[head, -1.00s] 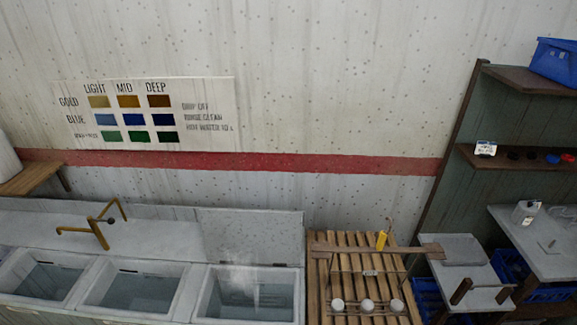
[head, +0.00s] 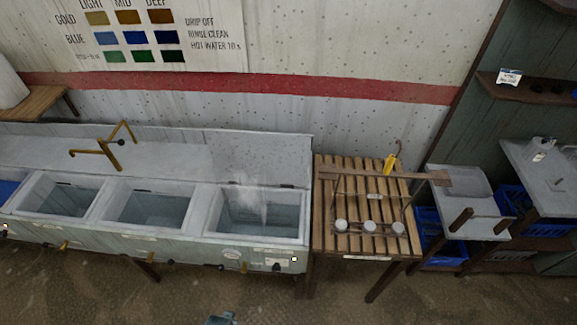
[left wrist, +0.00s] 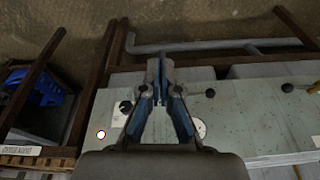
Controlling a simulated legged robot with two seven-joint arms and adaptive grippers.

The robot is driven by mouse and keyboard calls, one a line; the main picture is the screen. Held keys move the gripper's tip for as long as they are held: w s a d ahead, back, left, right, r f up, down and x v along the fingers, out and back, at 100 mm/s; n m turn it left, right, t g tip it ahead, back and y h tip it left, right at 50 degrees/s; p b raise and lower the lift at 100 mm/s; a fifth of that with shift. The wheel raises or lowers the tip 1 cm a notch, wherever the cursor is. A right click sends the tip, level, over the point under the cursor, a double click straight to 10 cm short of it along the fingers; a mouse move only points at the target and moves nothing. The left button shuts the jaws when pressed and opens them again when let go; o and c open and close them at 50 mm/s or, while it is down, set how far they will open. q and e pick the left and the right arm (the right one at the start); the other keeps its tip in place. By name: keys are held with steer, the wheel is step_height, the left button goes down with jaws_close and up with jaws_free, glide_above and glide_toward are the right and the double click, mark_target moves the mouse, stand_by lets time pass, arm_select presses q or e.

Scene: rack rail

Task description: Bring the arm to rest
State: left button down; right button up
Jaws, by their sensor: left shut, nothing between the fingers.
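My left gripper (left wrist: 160,68) shows in the left wrist view with its blue-grey fingers together and nothing between them. Behind it is the pale front panel of the sink unit (left wrist: 235,105), with dark knobs and a round label. In the head view a small blue-grey piece (head: 220,319), which looks like the tip of my left gripper, shows at the bottom edge, in front of the sink unit (head: 130,240). It is apart from the slatted table (head: 325,215). My right gripper is in neither view.
A wire rack (head: 372,197) with three white round pieces stands on the slatted table under a wooden rail (head: 350,174) with a yellow tag (head: 390,163). Shelving (head: 520,92) and blue crates (head: 430,220) stand at the right. The floor (head: 60,290) in front is open.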

arm_select(q)
steer(key=s+f+g+b, duration=0.1)
steer(key=s+f, duration=0.2)
steer(key=f, duration=0.6)
steer(key=s+f+b, duration=0.1)
steer(key=s+f, duration=0.2)
steer(key=f, duration=0.5)
steer(key=s+a+f+b, duration=0.1)
steer(key=s+a+f, duration=0.2)
steer(key=s+f, duration=0.8)
steer(key=s, duration=0.3)
steer(key=shift+s+a+f+g, duration=0.15)
steer(key=shift+s+f+g, duration=0.15)
steer(key=shift+f+g, duration=0.1)
